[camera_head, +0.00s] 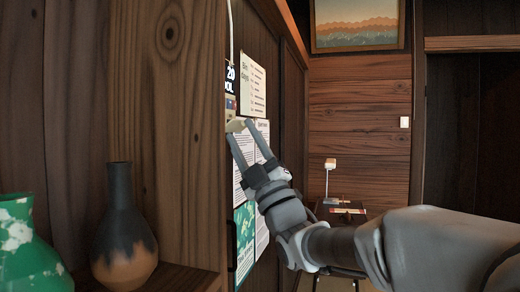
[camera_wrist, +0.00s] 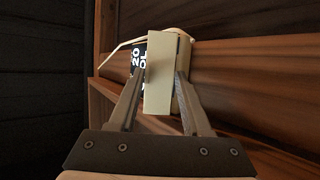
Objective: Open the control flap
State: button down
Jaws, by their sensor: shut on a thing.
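The control flap is a plain beige panel (camera_wrist: 159,88) that stands between my two fingers in the wrist view. It belongs to a small beige box on the wooden wall. In the head view only a little of the flap (camera_head: 236,126) shows at my fingertips. My gripper (camera_head: 240,128) reaches up to it from the lower right and is shut on it; it also shows in the wrist view (camera_wrist: 162,75). A black label with white "20" and "OL" (camera_head: 230,79) sits above it in the head view. The controls behind the flap are hidden.
Paper notices (camera_head: 253,90) hang around the flap. A dark vase (camera_head: 123,235) and a green-and-white vase (camera_head: 28,245) stand on a shelf at lower left. A small lamp (camera_head: 330,164) stands on a low table farther back. A framed picture (camera_head: 356,27) hangs on the back wall.

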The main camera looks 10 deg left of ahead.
jog(key=shift+f+m+t, duration=0.15)
jog(key=shift+m+t, duration=0.25)
jog(key=shift+t, duration=0.2)
jog(key=shift+c, duration=1.7)
grip_release()
jog(key=v, duration=1.7)
jog(key=shift+d, duration=0.15)
jog(key=shift+s, duration=0.1)
